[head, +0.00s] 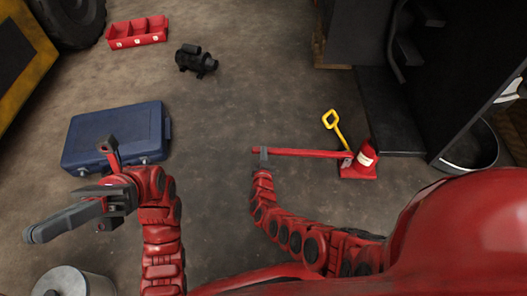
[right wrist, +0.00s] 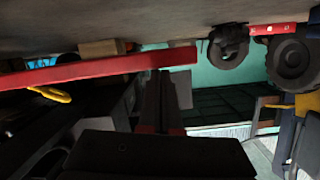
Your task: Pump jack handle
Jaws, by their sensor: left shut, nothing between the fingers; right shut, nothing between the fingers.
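The red jack (head: 358,172) with a white-labelled body stands on the floor right of centre in the head view. Its long red handle (head: 310,153) extends left, looking nearly level. The handle also crosses the right wrist view (right wrist: 90,69). My right gripper (head: 263,153) is shut with nothing between its fingers, at the handle's free left end. In the right wrist view its dark fingers (right wrist: 166,88) overlap the handle near its end; I cannot tell whether they touch. My left gripper (head: 34,236) is shut and empty, pointing left, away from the jack.
A yellow-handled tool (head: 334,124) is beside the jack. A blue case (head: 115,130), a black motor-like part (head: 196,60) and a red bin (head: 137,33) lie on the floor at left and back. Dark machinery (head: 440,75) stands at right. A metal canister (head: 70,283) is front left. The middle floor is clear.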

